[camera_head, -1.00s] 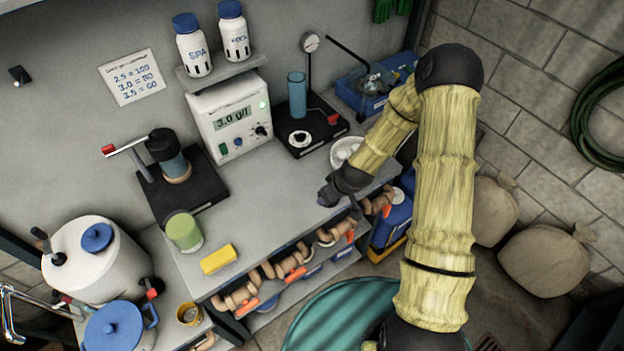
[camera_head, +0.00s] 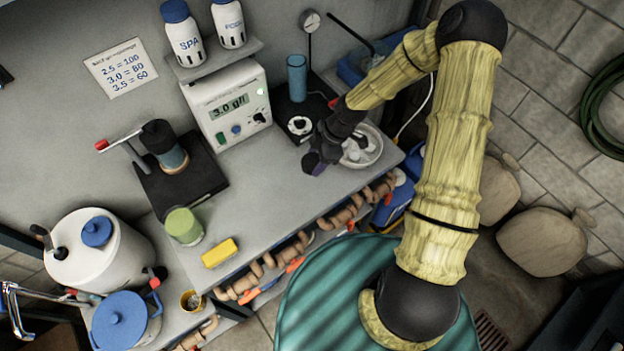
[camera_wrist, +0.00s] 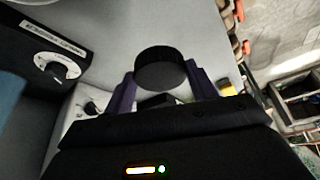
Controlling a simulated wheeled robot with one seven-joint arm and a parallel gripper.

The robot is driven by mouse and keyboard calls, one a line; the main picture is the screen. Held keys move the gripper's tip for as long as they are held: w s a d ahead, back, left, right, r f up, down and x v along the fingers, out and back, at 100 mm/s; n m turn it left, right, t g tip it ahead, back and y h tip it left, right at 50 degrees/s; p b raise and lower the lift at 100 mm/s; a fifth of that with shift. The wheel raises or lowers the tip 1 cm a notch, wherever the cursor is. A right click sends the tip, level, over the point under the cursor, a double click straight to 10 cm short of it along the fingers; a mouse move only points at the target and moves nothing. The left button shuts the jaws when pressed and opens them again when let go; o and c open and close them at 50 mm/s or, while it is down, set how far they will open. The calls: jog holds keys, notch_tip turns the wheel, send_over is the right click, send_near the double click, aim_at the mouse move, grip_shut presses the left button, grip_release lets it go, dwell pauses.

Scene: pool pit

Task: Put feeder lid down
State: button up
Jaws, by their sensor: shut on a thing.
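The feeder lid (camera_wrist: 160,68) is a round black cap with a ribbed edge, seen in the wrist view between the two dark purple fingers of my gripper (camera_wrist: 161,88). My gripper is shut on it. In the head view my gripper (camera_head: 314,163) is over the grey bench top (camera_head: 262,188), just in front of the black stand with the blue tube (camera_head: 297,76) and left of the white bowl (camera_head: 372,150). The lid is hard to make out there. I cannot tell its height above the bench.
A white meter (camera_head: 228,105) stands behind, left of my gripper. A black-capped device (camera_head: 165,148), a green cup (camera_head: 183,226) and a yellow block (camera_head: 220,253) are farther left. Several brown pipe pieces line the bench front. The middle of the bench top is clear.

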jog(key=shift+s+d+f, duration=0.1)
jog(key=shift+s+f, duration=0.05)
jog(key=shift+f, duration=0.2)
jog(key=p, duration=0.2)
send_over(311, 182)
jog(key=d, duration=0.1)
jog(key=shift+d+f, duration=0.2)
jog(key=shift+f, duration=2.35)
jog(key=shift+f, duration=0.1)
notch_tip(311, 182, down, 3)
jog(key=shift+r+p, duration=0.1)
jog(key=shift+p, duration=0.8)
jog(key=shift+f, duration=0.55)
jog(key=shift+f, duration=0.1)
jog(key=shift+f, duration=0.1)
jog(key=o, duration=1)
